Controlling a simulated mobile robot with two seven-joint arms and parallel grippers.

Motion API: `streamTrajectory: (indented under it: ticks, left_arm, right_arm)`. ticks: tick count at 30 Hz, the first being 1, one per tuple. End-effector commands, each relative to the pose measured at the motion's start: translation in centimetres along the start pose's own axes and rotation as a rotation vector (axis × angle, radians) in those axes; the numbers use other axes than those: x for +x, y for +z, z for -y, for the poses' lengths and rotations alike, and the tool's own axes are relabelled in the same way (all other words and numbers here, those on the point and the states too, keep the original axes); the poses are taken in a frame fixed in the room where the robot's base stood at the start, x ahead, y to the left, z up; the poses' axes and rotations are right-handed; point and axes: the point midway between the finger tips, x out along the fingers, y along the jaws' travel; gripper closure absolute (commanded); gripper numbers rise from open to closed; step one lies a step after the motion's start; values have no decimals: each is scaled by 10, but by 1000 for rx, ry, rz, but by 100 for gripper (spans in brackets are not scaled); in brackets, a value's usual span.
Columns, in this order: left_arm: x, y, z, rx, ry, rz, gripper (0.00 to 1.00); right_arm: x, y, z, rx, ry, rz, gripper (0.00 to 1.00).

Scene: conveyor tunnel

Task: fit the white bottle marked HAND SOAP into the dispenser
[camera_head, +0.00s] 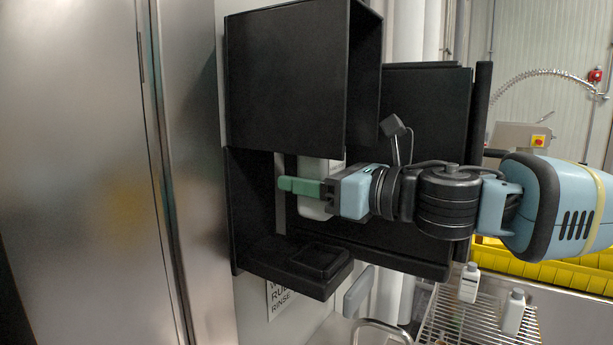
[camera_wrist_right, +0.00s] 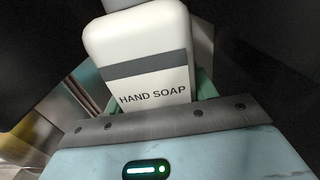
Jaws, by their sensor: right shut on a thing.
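The white bottle (camera_wrist_right: 143,65) has a grey band and the words HAND SOAP in the right wrist view. In the head view the bottle (camera_head: 316,206) is upright inside the black dispenser (camera_head: 287,80), between its upper housing and the lower ledge with a square recess (camera_head: 320,260). My right gripper (camera_head: 300,187) comes in from the right with green fingers and is shut on the bottle. The bottle's upper part is hidden behind the housing, so I cannot tell whether it is seated. My left gripper is not in view.
A wire rack (camera_head: 480,318) at lower right holds white bottles (camera_head: 469,283). A yellow crate (camera_head: 560,272) stands behind it. A steel panel (camera_head: 90,170) fills the left side. A black back panel (camera_head: 430,110) stands right of the dispenser. A partly hidden sign hangs below.

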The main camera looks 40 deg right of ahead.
Motion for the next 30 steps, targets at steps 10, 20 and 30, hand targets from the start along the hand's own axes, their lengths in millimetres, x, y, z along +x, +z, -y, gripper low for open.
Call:
streamTrajectory:
  ticks: [10,20,30]
  left_arm:
    - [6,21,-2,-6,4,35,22]
    - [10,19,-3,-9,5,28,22]
    - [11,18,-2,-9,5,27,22]
  right_arm:
    - [1,-38,0,4,1,-2,91]
    - [0,-52,0,-1,0,1,91]
    - [0,-51,0,-2,0,2,91]
